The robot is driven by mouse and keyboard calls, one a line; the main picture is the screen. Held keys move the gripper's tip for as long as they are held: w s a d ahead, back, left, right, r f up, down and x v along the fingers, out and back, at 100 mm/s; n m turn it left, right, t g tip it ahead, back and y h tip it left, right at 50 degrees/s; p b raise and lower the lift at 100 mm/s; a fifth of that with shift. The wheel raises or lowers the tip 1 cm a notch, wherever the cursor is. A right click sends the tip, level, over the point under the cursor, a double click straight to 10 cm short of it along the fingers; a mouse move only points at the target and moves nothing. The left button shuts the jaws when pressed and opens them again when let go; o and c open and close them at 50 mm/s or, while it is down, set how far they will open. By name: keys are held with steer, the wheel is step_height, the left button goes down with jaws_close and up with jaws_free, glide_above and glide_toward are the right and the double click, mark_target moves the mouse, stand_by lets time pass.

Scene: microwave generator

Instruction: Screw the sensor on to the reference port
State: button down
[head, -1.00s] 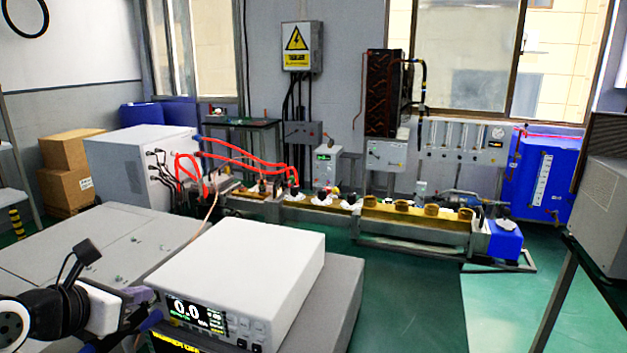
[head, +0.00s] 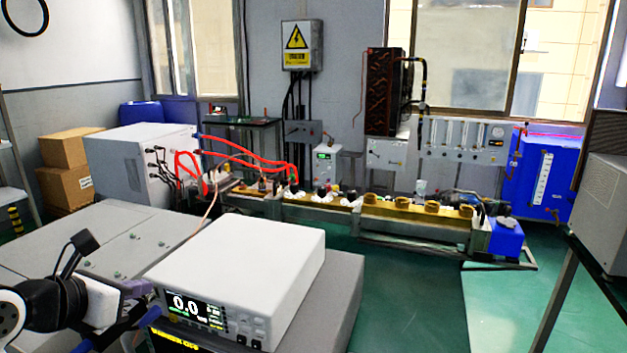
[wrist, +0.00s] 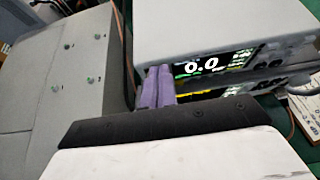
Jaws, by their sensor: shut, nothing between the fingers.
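A white box-shaped power meter (head: 248,262) with a lit display reading 0.0 stands at the front centre. It fills the top of the wrist view (wrist: 220,25). My gripper (head: 148,288) is at the left end of the meter's front in the head view. In the wrist view, its two purple fingers (wrist: 158,72) are together and empty, pointing at the left end of the meter's front. Whether they touch it I cannot tell. I cannot make out the sensor or the reference port. The fingers may hide part of the meter's front.
A second instrument with yellow display text (wrist: 205,99) lies under the meter. A grey cabinet (head: 85,245) with small green knobs is at left. A thin orange-brown cable (head: 211,212) runs behind the meter. Green floor (head: 400,310) is clear at right.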

steer(key=shift+s+a+b, duration=0.35)
steer(key=shift+s+b, duration=0.05)
steer(key=shift+s, duration=0.55)
steer(key=shift+s+a+b, duration=0.3)
steer(key=shift+s+b, duration=0.05)
steer(key=shift+s, duration=0.6)
steer(key=shift+s+a+b, duration=0.35)
steer(key=shift+s+b, duration=0.05)
steer(key=shift+s, duration=0.55)
steer(key=shift+r, duration=0.1)
steer(key=shift+w+d, duration=0.1)
